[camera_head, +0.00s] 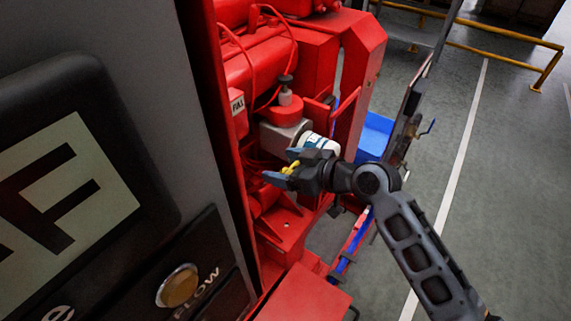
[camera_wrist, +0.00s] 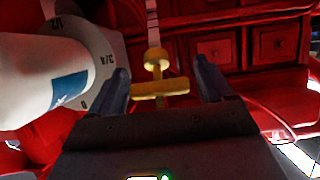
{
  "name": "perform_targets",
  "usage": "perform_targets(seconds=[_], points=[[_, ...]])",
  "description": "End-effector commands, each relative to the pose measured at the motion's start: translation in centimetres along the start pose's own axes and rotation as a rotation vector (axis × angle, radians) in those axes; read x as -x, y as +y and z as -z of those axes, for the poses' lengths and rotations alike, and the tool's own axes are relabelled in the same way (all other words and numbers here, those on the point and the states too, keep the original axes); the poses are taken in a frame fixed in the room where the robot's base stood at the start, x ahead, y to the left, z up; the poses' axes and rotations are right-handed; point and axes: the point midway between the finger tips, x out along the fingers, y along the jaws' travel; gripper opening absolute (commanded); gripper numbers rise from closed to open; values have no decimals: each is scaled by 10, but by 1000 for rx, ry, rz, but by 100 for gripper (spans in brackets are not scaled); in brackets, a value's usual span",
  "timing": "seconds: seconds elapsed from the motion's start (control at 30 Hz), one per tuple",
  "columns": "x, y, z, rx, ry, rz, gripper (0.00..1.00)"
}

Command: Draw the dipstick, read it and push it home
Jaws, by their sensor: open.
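The dipstick shows as a yellow T-shaped handle (camera_wrist: 160,88) in the wrist view, with a round yellow collar above its crossbar. A pale strip runs up from the collar against the red engine. My gripper (camera_wrist: 165,82) is open, with one finger on each side of the handle and visible gaps between. In the head view the yellow handle (camera_head: 290,168) shows at the fingertips of my gripper (camera_head: 281,175), beside the engine. Whether the dipstick is fully seated is hidden.
Open floor (camera_head: 500,200) lies to the right.

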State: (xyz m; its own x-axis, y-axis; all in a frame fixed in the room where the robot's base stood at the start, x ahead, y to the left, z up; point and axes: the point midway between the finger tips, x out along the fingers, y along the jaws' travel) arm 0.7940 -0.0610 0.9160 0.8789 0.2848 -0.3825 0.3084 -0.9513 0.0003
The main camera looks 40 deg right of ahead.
Motion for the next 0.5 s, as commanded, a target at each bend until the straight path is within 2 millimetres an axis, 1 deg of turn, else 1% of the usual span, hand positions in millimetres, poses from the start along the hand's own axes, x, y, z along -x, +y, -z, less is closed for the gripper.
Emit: perform_targets(seconds=[0.07, 0.17, 0.4, 0.5], points=[[2, 0, 0, 0, 0, 0, 81], [12, 1, -2, 2, -1, -1, 81], [51, 1, -2, 2, -1, -2, 81], [64, 1, -2, 0, 0, -2, 81]])
